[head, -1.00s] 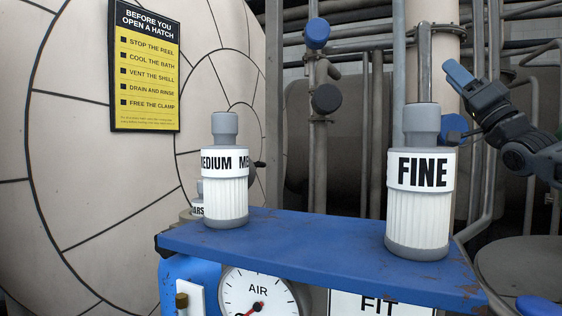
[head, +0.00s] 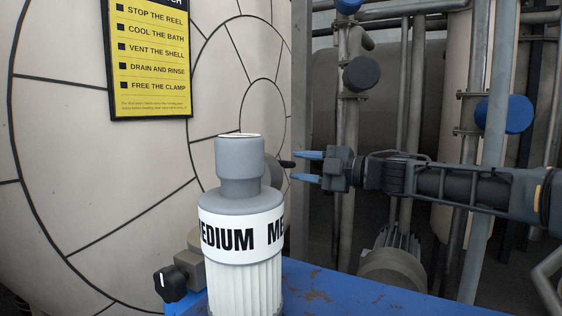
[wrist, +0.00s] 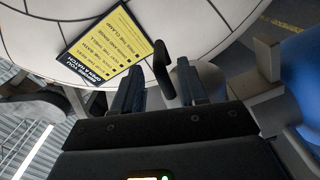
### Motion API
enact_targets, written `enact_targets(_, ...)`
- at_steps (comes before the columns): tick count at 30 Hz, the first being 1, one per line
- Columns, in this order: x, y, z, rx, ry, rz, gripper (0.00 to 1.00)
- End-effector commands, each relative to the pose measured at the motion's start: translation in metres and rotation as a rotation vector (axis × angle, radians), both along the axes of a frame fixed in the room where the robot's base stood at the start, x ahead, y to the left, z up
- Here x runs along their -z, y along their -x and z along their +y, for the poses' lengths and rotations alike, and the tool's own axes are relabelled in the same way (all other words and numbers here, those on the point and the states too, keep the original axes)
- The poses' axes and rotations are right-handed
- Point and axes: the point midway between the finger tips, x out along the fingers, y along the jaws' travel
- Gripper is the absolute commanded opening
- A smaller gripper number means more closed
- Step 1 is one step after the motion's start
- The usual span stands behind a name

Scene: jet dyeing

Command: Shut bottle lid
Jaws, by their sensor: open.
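A white ribbed bottle-like canister (head: 243,262) with a MEDIUM label stands upright at the front in the head view. Its grey cap (head: 240,163) sits on top. Behind it is a large pale round door (head: 90,190) with black lines. A black handle (head: 287,164) sticks out from the door just right of the grey cap. My gripper (head: 308,166) is open and empty, pointing left at this handle. In the wrist view the handle (wrist: 163,72) shows between the fingers of my gripper (wrist: 158,80), apparently beyond their tips. Contact cannot be seen.
A blue shelf (head: 350,292) holds the canister and is otherwise bare in view. A black knob on a valve (head: 171,285) is at lower left. Grey pipes (head: 475,210) with blue and dark caps stand behind my arm. A yellow sign (head: 147,60) hangs on the pale surface.

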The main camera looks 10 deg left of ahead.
Motion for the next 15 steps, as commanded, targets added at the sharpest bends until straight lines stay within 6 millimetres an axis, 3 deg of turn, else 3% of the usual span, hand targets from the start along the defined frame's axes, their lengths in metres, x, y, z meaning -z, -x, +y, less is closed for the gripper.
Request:
enact_targets(5, 0.000, -0.009, 0.028, 0.000, 0.001, 0.000, 0.42)
enact_targets(15, 0.000, -0.018, 0.049, 0.001, -0.002, 0.001, 0.42)
